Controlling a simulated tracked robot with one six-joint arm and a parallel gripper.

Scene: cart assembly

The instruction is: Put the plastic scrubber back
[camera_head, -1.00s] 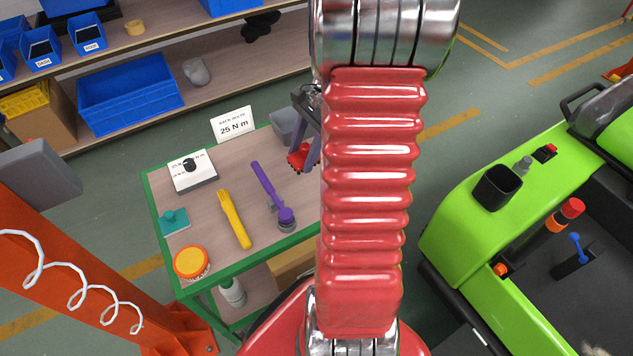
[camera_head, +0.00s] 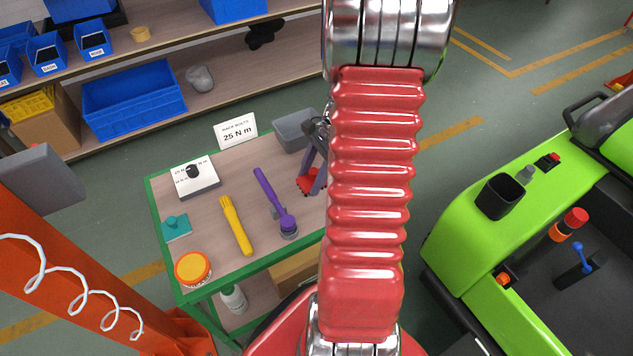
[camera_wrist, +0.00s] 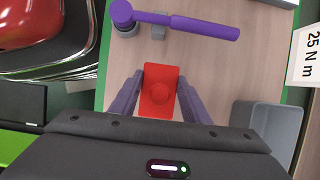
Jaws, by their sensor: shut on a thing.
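A red block with a round knob, seemingly the plastic scrubber (camera_wrist: 159,92), sits between the two purple-grey fingers of my gripper (camera_wrist: 160,77) in the wrist view. The gripper is shut on it. In the head view the red scrubber (camera_head: 306,184) shows at the right part of the green-framed cart's wooden top (camera_head: 210,225), partly hidden by my red arm.
On the cart lie a yellow tool (camera_head: 236,225), a teal knobbed block (camera_head: 175,227), an orange-lidded jar (camera_head: 192,268), a white box (camera_head: 195,178) and a "25 N m" sign (camera_head: 236,130). Bare wood surrounds the scrubber. A green vehicle (camera_head: 470,220) stands right.

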